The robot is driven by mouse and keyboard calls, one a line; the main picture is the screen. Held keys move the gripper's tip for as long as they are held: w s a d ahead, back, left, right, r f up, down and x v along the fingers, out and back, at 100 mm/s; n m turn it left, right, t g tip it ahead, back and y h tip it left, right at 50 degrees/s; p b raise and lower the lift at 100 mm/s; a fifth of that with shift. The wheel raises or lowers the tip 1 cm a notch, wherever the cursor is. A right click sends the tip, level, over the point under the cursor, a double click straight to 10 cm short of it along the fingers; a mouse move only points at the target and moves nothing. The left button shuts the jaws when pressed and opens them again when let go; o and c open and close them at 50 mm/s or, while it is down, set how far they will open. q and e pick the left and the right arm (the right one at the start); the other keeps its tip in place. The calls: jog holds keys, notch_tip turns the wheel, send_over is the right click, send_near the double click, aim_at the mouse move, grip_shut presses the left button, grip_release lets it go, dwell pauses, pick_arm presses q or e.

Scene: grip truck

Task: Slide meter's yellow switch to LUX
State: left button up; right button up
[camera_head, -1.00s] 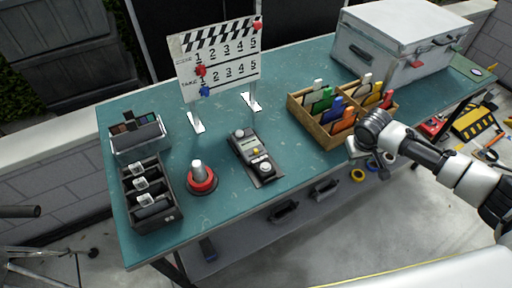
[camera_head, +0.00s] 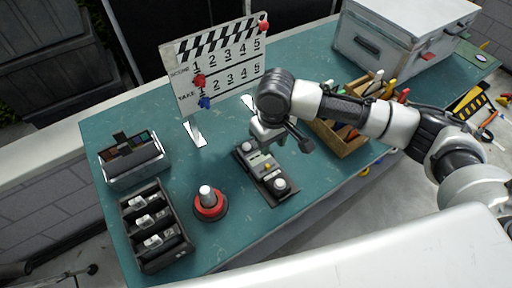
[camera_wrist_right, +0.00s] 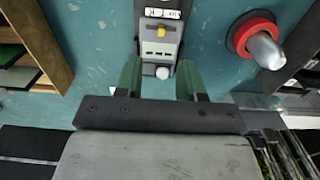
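The meter (camera_head: 258,163) is a dark, narrow device on the teal table, with a light grey knob at each end. Its small yellow switch (camera_head: 267,167) also shows in the right wrist view (camera_wrist_right: 160,29), below small white labels (camera_wrist_right: 162,13) too small to read. My right gripper (camera_head: 281,138) is above the meter's right side in the head view. In the right wrist view its two green-tipped fingers (camera_wrist_right: 160,80) are apart, either side of the end with a white knob (camera_wrist_right: 162,72). Nothing is held between them. My left gripper is not in view.
A red-ringed post (camera_head: 210,203) stands left of the meter. A black divided box (camera_head: 152,228) and a grey case (camera_head: 133,160) are further left. A clapperboard (camera_head: 215,65) stands behind. A wooden organizer (camera_head: 347,149) is partly behind my right arm. A white chest (camera_head: 405,35) is at back right.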

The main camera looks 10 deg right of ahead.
aim_at(267, 165)
jog(key=f, duration=0.5)
jog(key=f+p, duration=0.1)
jog(key=f, duration=0.4)
jog(key=shift+w+a+f, duration=0.15)
jog(key=shift+a+f, duration=0.05)
jog(key=shift+f, duration=0.15)
jog(key=shift+c, duration=0.3)
grip_shut()
